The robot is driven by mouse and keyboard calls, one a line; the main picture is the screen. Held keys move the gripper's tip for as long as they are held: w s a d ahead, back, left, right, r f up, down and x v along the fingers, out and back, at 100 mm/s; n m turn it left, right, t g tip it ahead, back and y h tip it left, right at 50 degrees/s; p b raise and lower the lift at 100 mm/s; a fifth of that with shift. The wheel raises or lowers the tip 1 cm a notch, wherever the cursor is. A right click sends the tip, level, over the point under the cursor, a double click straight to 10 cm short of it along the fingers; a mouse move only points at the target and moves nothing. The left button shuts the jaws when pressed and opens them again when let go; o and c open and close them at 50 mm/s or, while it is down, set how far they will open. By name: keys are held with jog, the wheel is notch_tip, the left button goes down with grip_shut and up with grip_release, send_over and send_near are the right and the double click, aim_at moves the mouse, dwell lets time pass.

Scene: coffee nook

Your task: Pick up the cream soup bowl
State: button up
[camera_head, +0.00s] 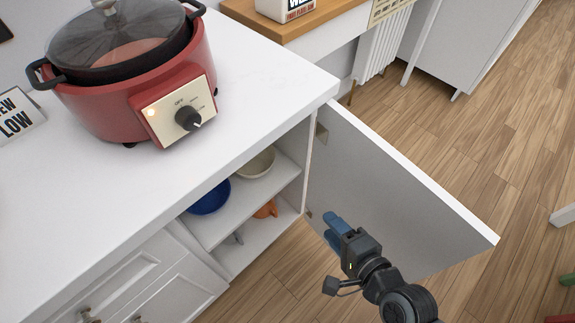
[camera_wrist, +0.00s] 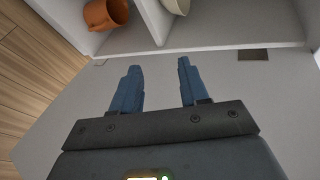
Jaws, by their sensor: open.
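The cream soup bowl (camera_head: 257,163) stands on the upper shelf inside the open cabinet, beside a blue bowl (camera_head: 209,197). Part of it is hidden under the counter edge. In the wrist view only a piece of the cream bowl (camera_wrist: 178,7) shows at the top edge. My gripper (camera_head: 333,228) is in front of the inner face of the open cabinet door, to the right of the shelves and apart from the bowl. In the wrist view my gripper (camera_wrist: 158,75) has its two blue fingers spread with nothing between them.
The open door (camera_head: 390,190) stands out to the right of the cabinet. An orange mug (camera_head: 266,209) is on the lower shelf and also shows in the wrist view (camera_wrist: 107,14). A red slow cooker (camera_head: 130,75) stands on the white counter.

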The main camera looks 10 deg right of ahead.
jog(key=w+a+f+m+y+b, duration=0.2)
jog(key=w+a+f+m, duration=0.15)
jog(key=w+a, duration=0.35)
jog(key=m+g+y+b, duration=0.2)
jog(key=m+y+b, duration=0.1)
jog(key=m, duration=0.1)
send_near(247, 176)
jog(key=x, duration=0.4)
jog(key=shift+w+a, duration=0.1)
jog(key=shift+a, duration=0.15)
jog(key=shift+r+b+x, duration=0.2)
jog(key=shift+b+x, duration=0.65)
jog(key=shift+x, duration=1.05)
jog(key=shift+r+b+x, duration=0.15)
jog(key=shift+b+x, duration=0.65)
jog(key=shift+x, duration=1.15)
jog(key=shift+w, duration=0.15)
jog(key=shift+c, duration=0.3)
grip_shut()
